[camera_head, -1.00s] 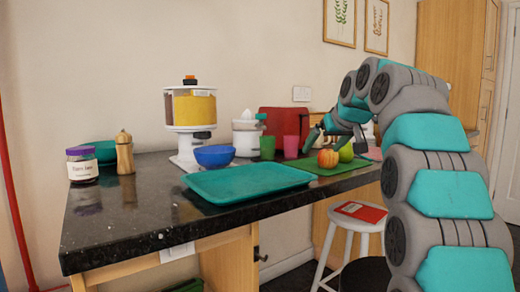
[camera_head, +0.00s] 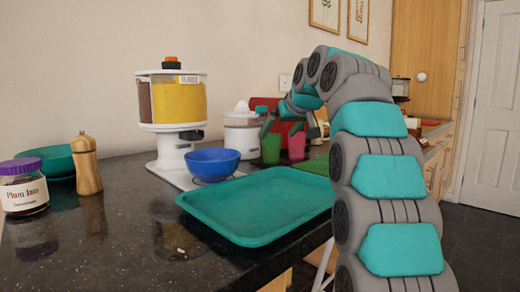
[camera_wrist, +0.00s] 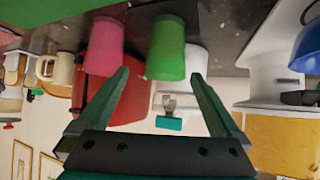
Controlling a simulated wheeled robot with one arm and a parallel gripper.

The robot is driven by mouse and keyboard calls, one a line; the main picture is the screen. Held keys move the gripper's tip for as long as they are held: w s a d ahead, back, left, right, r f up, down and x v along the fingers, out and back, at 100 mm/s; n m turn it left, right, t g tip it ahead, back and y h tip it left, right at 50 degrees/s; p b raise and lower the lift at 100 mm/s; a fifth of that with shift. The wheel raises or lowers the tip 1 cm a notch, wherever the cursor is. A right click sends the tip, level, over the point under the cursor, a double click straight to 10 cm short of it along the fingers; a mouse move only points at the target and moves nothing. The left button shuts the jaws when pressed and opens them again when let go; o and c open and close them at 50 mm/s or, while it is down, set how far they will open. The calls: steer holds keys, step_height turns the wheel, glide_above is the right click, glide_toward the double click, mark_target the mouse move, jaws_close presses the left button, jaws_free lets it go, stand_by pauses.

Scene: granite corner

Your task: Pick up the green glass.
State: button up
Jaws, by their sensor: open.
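The green glass (camera_head: 271,150) stands upright on the dark counter, just left of a pink glass (camera_head: 297,147). In the upside-down wrist view the green glass (camera_wrist: 166,48) is at the top middle, with the pink glass (camera_wrist: 103,45) to its left. My gripper (camera_wrist: 161,73) is open and empty. In that view its two fingers point toward the glasses, and the green glass shows in the gap between the tips, beyond them. In the head view my gripper (camera_head: 281,128) hangs by the glasses' rims. I cannot tell whether it touches either glass.
A teal tray (camera_head: 255,213) lies in front. A green board (camera_head: 317,165) lies to the right, partly behind my arm.

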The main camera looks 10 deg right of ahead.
mark_target(268, 145)
steer(key=shift+w+a, duration=0.2)
steer(key=shift+w, duration=0.2)
steer(key=shift+s+f+x, duration=0.15)
steer(key=shift+x, duration=1.1)
steer(key=shift+s+f+x, duration=0.1)
steer(key=shift+f+x, duration=0.1)
steer(key=shift+x, duration=1.1)
steer(key=shift+s+f+x, duration=0.15)
steer(key=shift+x, duration=1.1)
steer(key=shift+a, duration=0.15)
steer(key=c, duration=1.4)
steer(key=shift+r+p, duration=0.25)
steer(key=shift+p, duration=0.05)
